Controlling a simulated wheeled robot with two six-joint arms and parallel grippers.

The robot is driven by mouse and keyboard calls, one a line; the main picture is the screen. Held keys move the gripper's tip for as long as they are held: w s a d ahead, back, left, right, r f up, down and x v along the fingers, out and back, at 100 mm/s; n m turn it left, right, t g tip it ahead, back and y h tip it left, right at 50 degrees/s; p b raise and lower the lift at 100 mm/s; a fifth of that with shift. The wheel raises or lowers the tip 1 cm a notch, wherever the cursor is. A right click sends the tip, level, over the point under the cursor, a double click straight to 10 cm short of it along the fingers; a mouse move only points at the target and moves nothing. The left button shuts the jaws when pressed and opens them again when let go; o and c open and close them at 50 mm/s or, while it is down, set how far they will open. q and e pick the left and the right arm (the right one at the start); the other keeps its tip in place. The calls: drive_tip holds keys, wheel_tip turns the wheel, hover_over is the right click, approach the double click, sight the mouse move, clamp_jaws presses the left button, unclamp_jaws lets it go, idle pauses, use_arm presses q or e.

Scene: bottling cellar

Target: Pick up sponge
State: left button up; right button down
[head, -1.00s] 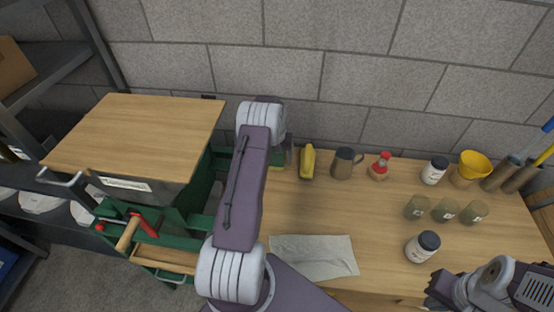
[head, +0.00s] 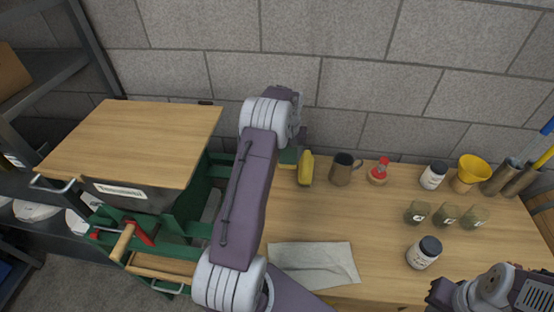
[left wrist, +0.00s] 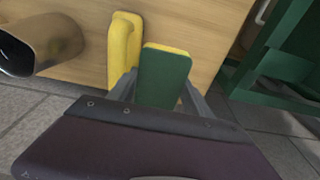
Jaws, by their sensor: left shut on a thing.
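The sponge, green on one broad side with yellow at its edge, is between the two fingers of my left gripper in the left wrist view (left wrist: 165,77). My left gripper (left wrist: 160,92) is shut on it. In the head view the sponge (head: 288,158) shows only in part behind my left arm, near the back of the wooden workbench (head: 345,215). My left gripper is mostly hidden there. My right gripper (head: 438,297) shows only partly at the lower right edge, and its fingers are unclear.
A yellow object (head: 306,168) stands just right of the sponge. A metal jug (head: 342,169), a red-topped bottle (head: 378,171), jars, green glasses and a yellow funnel (head: 473,170) stand further right. A cloth (head: 312,265) lies in front. Green machinery (head: 185,225) is at left.

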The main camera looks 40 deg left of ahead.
use_arm(q)
drive_tip(key=d+r, duration=0.1)
drive_tip(key=d, duration=0.1)
drive_tip(key=w+d+r, duration=0.1)
drive_tip(key=d, duration=0.1)
drive_tip(key=d+r, duration=0.1)
drive_tip(key=d, duration=0.1)
drive_tip(key=shift+w+r, duration=0.35)
